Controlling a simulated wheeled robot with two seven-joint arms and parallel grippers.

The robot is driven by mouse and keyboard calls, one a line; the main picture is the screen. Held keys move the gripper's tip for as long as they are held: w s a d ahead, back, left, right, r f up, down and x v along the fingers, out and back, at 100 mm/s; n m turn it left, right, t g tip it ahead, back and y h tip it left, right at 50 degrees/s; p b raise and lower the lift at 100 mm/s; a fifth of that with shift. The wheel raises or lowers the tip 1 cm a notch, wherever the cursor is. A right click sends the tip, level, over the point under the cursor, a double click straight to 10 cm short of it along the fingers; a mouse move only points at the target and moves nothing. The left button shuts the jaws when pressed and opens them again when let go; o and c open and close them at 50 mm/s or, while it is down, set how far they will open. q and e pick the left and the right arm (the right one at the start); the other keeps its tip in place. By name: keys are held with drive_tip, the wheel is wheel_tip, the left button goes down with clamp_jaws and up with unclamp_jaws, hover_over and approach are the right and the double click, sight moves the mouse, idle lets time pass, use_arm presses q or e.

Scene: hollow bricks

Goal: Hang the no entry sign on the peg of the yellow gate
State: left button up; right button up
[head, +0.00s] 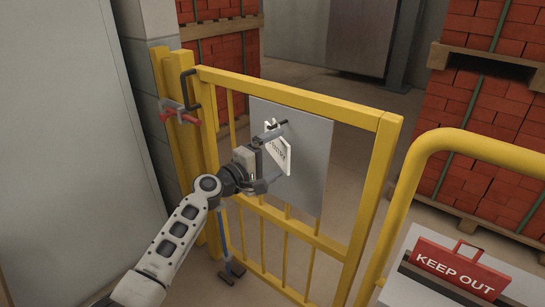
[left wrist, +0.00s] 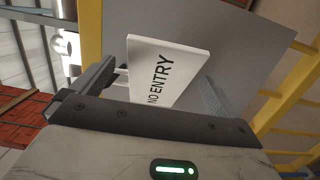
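The white no entry sign (head: 277,154) is at the grey panel of the yellow gate (head: 290,93), its loop uppermost in the head view. In the left wrist view the sign (left wrist: 168,68) lies between my fingers, its lettering running upward. My left gripper (head: 272,157) is in front of the panel with its fingers wide apart, one above and one below the sign. In the wrist view my left gripper (left wrist: 157,90) shows gaps beside the plate; one finger is close to the loop. My right gripper is out of view.
A red keep out sign (head: 462,268) rests on a light block at the lower right, beside a yellow rail (head: 480,146). Brick pallets (head: 490,120) stand behind.

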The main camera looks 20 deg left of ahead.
use_arm(q)
drive_tip(key=shift+s, duration=0.15)
drive_tip(key=b+v, duration=0.1)
drive_tip(key=v, duration=1.3)
drive_tip(key=s+d+f+m+g+y, duration=0.2)
drive_tip(key=s+d+f+m, duration=0.4)
drive_tip(key=s+f, duration=0.3)
drive_tip(key=s+d+f+m+g+y, duration=0.3)
drive_tip(key=s+d+f+m, duration=0.3)
drive_tip(key=s+f+m, duration=0.2)
drive_tip(key=s+f, duration=0.2)
drive_tip(key=s, duration=0.2)
drive_tip(key=shift+s+d+f+m, duration=0.2)
drive_tip(key=shift+s+f+m, duration=0.1)
drive_tip(key=shift+m, duration=0.1)
idle(0.5)
